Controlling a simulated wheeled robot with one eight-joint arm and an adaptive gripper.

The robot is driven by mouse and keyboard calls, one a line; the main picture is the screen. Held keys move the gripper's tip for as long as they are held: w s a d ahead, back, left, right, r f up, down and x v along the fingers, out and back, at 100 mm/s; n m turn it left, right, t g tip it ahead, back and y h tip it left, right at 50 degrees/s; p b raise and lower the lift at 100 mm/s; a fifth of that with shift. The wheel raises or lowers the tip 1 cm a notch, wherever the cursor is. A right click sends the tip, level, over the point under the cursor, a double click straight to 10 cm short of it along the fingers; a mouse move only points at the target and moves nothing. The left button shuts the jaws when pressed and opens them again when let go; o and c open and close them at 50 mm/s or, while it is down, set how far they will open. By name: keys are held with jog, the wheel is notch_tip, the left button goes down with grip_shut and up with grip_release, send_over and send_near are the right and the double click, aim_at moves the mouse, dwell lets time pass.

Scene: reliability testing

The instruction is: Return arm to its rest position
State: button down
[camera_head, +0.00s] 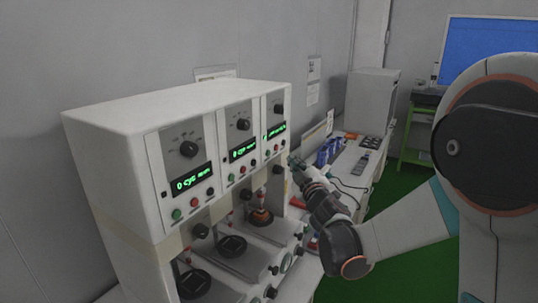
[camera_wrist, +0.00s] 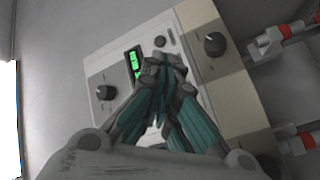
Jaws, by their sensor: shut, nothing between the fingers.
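My gripper (camera_head: 294,163) is at the right end of the test machine (camera_head: 165,105), close to its rightmost panel, with my arm reaching in from the right. In the wrist view my gripper (camera_wrist: 165,68) has its fingers together and empty, in front of a panel (camera_wrist: 190,25) with a green display (camera_wrist: 134,62) and black knobs. I cannot tell whether the fingertips touch the panel.
The machine has several knobs, buttons and green displays, with round plates (camera_head: 232,246) below. Behind my arm are a bench with blue items (camera_head: 328,152), a grey cabinet (camera_head: 371,100) and a green-framed stand (camera_head: 414,135). Green floor (camera_head: 395,215) is free between bench and arm.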

dwell(0.4)
jog(key=s+d+f+m+g+h+b, duration=0.1)
jog(key=s+d+m+g+h+b, duration=0.2)
jog(key=s, duration=0.5)
jog(key=s+d+f+m+g+h+b, duration=0.1)
jog(key=s+d+m+g+h, duration=0.1)
jog(key=s+d+m, duration=0.4)
jog(key=s+a+f+m+g+y+b, duration=0.1)
jog(key=s+f+g, duration=0.2)
jog(key=s, duration=0.9)
jog(key=s+a+f+m+g+y+b, duration=0.1)
jog(key=s+a+f+g+b, duration=0.1)
jog(key=s+f, duration=0.8)
jog(key=s+g, duration=0.1)
jog(key=s, duration=0.2)
jog(key=shift+a+f+g, duration=0.2)
jog(key=shift+a+g, duration=0.1)
dwell(1.1)
